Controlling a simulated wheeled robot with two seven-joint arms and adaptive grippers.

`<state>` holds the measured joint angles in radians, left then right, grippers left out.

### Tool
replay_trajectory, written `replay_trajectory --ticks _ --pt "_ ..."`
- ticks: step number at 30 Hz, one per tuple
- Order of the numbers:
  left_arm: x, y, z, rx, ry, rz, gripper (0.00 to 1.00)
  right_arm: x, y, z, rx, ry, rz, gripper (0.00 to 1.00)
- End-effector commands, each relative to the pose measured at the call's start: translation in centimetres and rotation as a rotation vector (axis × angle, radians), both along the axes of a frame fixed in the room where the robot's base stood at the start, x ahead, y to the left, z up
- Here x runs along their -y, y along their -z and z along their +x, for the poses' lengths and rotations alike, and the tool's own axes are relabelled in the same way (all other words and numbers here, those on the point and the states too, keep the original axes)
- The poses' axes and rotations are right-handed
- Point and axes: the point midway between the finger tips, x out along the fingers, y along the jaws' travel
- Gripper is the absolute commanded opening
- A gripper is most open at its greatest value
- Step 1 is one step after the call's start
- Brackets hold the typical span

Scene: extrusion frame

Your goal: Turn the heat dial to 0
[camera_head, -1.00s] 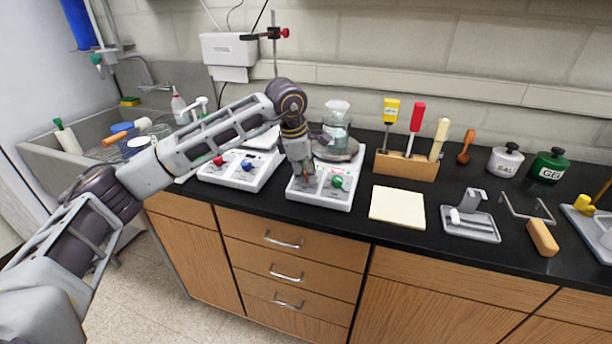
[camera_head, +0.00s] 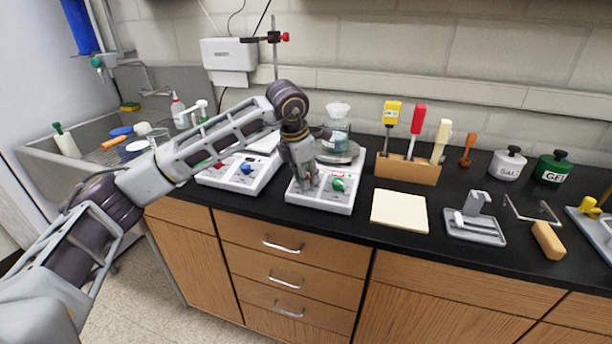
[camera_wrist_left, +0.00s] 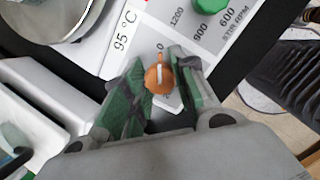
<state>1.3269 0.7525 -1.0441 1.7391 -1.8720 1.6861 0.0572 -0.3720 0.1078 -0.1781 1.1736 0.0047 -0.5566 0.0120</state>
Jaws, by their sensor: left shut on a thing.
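The heat dial is an orange knob (camera_wrist_left: 158,80) with a pale pointer line, seen in the left wrist view. Its line points up the picture, toward a printed 0. The display beside it reads 95 °C. My left gripper (camera_wrist_left: 155,88) is shut on the knob, with one green-padded finger on each side. In the head view, my left gripper (camera_head: 310,185) reaches down onto the front of the right-hand white hot plate (camera_head: 322,205) and hides the dial. A green stir dial (camera_head: 338,184) sits just right of it. My right gripper is not in view.
A glass beaker (camera_head: 337,133) stands on this plate's round top, close behind my gripper. A second hot plate (camera_head: 238,180) with red and blue dials stands to the left. A cream pad (camera_head: 399,211) and a wooden tool rack (camera_head: 407,169) lie to the right.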

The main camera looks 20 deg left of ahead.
Motion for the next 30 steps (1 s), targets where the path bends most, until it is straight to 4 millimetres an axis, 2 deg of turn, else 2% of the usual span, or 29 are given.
replay_trajectory --ticks 8,9,14,20,24,30 --pt "0.0 -0.2 0.1 0.004 -0.003 -0.001 0.04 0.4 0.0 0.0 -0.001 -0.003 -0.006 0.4" --pt "0.0 -0.2 0.1 0.004 -0.003 -0.001 0.29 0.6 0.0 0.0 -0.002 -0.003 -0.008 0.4" --pt "0.0 -0.1 0.1 0.003 -0.002 -0.001 0.49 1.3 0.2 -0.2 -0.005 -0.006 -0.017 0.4" --pt "0.0 -0.1 0.0 0.001 -0.001 0.0 0.49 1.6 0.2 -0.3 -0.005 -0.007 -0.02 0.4" --pt "0.0 -0.1 0.0 0.001 -0.001 0.0 0.49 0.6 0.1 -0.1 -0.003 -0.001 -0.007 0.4" --pt "-0.1 -0.8 -0.2 0.002 -0.001 -0.001 0.49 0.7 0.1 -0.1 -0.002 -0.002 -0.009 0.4"
